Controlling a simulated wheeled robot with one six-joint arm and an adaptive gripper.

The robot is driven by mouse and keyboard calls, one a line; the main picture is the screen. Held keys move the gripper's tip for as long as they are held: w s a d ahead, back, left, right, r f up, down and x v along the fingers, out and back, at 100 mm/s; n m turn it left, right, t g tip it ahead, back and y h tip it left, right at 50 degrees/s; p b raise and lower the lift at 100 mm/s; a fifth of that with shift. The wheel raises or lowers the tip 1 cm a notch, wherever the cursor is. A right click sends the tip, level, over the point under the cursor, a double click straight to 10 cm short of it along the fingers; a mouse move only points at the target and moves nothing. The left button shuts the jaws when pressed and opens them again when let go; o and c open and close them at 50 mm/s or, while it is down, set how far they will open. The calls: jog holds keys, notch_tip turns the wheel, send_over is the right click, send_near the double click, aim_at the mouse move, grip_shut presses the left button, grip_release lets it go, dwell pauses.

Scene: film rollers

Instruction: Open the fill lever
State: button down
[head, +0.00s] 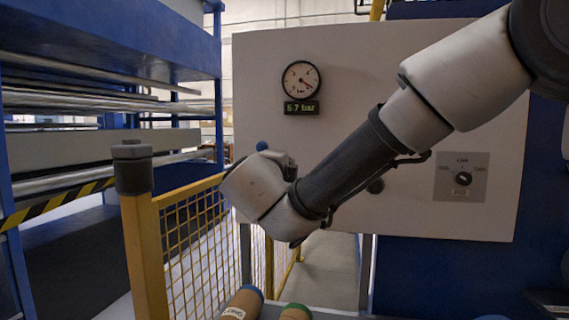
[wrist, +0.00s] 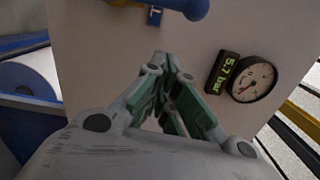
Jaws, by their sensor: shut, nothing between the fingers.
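The fill lever shows in the wrist view as a blue rounded handle (wrist: 190,7) at the top edge, partly cut off, with a small blue tag (wrist: 154,17) beside it. In the head view only a blue ball end (head: 262,145) shows, just above my wrist; the rest is hidden behind my arm. My gripper (wrist: 160,64) has green-sided fingers closed together with nothing between them. It points at the pale panel (head: 330,60), below the handle in the wrist picture and apart from it. In the head view my fingers are mostly hidden by my wrist.
A round gauge (head: 301,79) stands above a display (head: 301,107) reading 5.7 bar. A rotary switch (head: 463,178) is at the panel's right. A yellow mesh fence (head: 195,230) stands at lower left. Rolls with blue (head: 241,303) and green (head: 295,312) rims lie at the bottom.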

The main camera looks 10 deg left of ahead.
jog(key=s, duration=0.5)
jog(key=shift+s, duration=0.2)
